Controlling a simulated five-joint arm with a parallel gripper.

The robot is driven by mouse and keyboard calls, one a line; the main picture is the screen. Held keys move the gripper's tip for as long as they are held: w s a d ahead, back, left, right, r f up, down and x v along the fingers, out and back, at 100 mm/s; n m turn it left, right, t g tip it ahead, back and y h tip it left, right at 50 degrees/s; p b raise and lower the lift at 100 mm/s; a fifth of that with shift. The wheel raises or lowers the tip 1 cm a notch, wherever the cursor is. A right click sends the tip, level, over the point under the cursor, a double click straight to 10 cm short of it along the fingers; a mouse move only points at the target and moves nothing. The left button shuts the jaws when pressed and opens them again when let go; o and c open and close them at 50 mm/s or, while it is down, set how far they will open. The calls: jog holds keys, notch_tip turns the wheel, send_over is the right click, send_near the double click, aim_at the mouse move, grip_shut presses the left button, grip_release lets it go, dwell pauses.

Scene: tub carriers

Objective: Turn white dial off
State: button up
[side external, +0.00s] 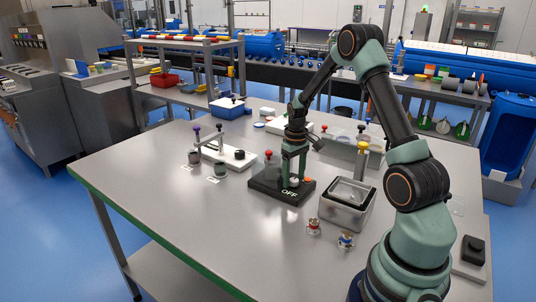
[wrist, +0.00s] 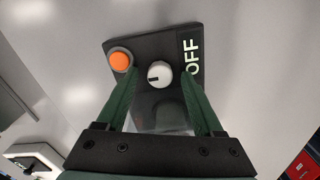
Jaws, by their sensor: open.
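The white dial (wrist: 160,73) sits on a black control panel (wrist: 150,42), which also stands on the table in the side external view (side external: 265,187). A short dark mark shows on the dial's left part in the wrist view, on the side away from the white OFF label (wrist: 192,57). The dial shows small in the side external view (side external: 294,182). My gripper (wrist: 159,80) is open, its green fingers pointing at the panel on either side of the dial. I cannot tell whether they touch it. In the side external view my gripper (side external: 294,168) is low over the panel.
An orange button (wrist: 121,60) is left of the dial on the panel. A metal tub (side external: 346,203) stands right of the panel, with two small valve-like parts (side external: 314,226) in front. A white carrier (side external: 228,155) with cups stands left. The table's front left is clear.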

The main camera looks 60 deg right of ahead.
aim_at(293, 179)
notch_tip(293, 179, up, 12)
dwell(0.5)
jog(key=s+a+r+n+t, duration=0.2)
jog(key=a+r, duration=0.6)
jog(key=a, duration=0.6)
jog(key=s+a+t, duration=0.1)
jog(key=s+a, duration=0.2)
jog(key=a, duration=0.2)
jog(key=s+a+r+n+t, duration=0.1)
jog(key=s+a+t, duration=0.1)
jog(key=a, duration=0.4)
jog(key=shift+s+r+t, duration=0.25)
jog(key=shift+s+t, duration=0.05)
jog(key=shift+s, duration=0.45)
